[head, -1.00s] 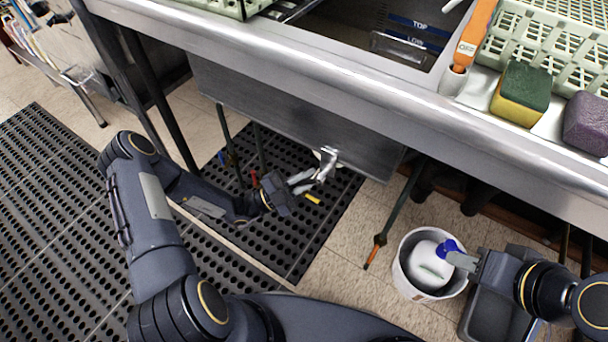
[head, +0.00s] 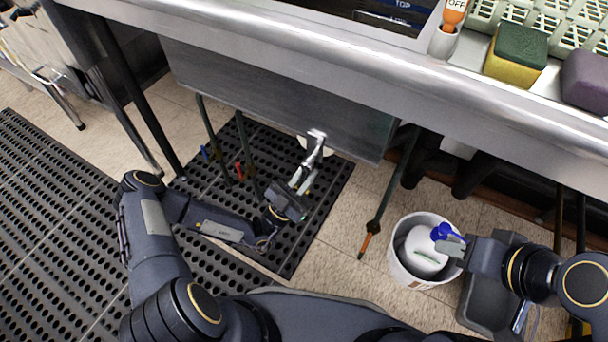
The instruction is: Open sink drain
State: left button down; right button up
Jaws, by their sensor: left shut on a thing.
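The sink basin (head: 270,100) hangs under the steel counter. A silver drain lever (head: 317,142) sticks out below its front, near the lower edge. My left gripper (head: 304,178) reaches in under the counter and is shut on the lower end of this lever, which slants down and left into the jaws. The fingers hide the grasped end. My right gripper (head: 450,246) is at a white jug (head: 424,254) with a blue cap, which stands in a white bucket (head: 393,264) on the floor. Its fingers overlap the cap, and I cannot tell whether they grip it.
The counter edge (head: 350,70) runs above my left arm. Dark legs, one with an orange tip (head: 366,243), stand under the sink. A perforated black mat (head: 262,244) covers floor at left. A yellow-green sponge (head: 516,55) and purple sponge (head: 586,80) lie on the counter.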

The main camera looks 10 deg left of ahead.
aim_at(299, 186)
dwell(0.4)
pick_arm(q)
jog(key=c, duration=1.4)
grip_release()
jog(key=shift+c, duration=0.2)
jog(key=v, duration=0.8)
jog(key=shift+p, duration=0.3)
jog(key=shift+d, duration=0.1)
